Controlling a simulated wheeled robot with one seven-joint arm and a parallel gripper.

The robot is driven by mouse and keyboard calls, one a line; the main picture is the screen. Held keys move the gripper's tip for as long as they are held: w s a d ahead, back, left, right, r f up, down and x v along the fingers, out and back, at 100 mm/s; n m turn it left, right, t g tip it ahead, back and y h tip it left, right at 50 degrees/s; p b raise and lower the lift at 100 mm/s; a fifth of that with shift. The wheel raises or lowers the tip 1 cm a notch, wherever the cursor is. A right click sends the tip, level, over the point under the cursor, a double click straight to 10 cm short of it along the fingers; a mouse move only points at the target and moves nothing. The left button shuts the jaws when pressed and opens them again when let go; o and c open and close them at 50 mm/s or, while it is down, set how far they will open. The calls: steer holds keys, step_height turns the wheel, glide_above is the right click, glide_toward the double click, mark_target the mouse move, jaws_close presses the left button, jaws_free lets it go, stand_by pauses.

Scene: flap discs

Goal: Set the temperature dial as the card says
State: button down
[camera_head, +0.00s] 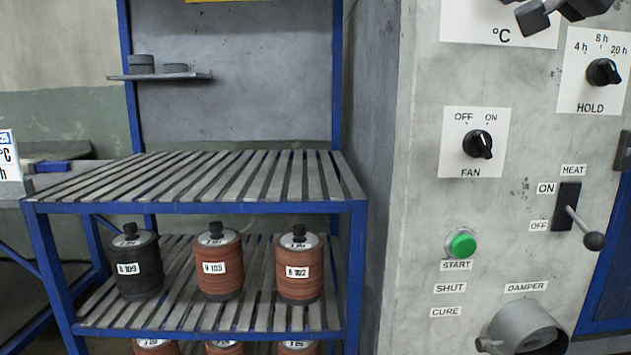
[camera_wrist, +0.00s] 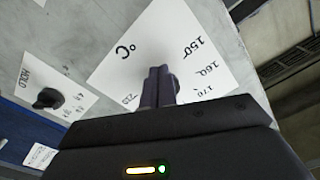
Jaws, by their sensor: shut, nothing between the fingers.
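The temperature dial's white plate (camera_head: 500,36) is cut off at the top of the head view, with only its °C mark readable. My gripper also shows at the top of the head view (camera_head: 532,15). Its fingers are shut and empty, close to the knob; contact cannot be told.
The HOLD dial (camera_head: 603,72), FAN dial (camera_head: 478,145), green START button (camera_head: 462,243), HEAT lever (camera_head: 592,240) and DAMPER (camera_head: 525,328) are on the grey oven panel. A blue slatted rack (camera_head: 200,208) with several disc stacks stands left of it.

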steer(key=s, duration=0.5)
steer(key=shift+s+d+b, duration=0.1)
steer(key=shift+b, duration=0.2)
steer(key=shift+f, duration=0.1)
steer(key=w+a+f+n+g, duration=0.1)
steer(key=a+f+g, duration=0.2)
steer(key=f, duration=1)
steer(key=a+f+g, duration=0.2)
steer(key=f+g, duration=0.1)
steer(key=f, duration=1.1)
steer(key=s+a+f+n+g, duration=0.1)
steer(key=s+f+g, duration=0.1)
steer(key=f, duration=0.7)
steer(key=s+a+f+n+g, duration=0.2)
steer(key=s+f, duration=0.3)
steer(key=f, duration=0.5)
steer(key=s+a+f+n+g, duration=0.1)
steer(key=s+f, duration=0.3)
steer(key=f, duration=0.6)
steer(key=shift+s+a+n+g+h, duration=0.25)
steer(key=shift+n+g+h, duration=0.05)
steer(key=shift+g, duration=0.4)
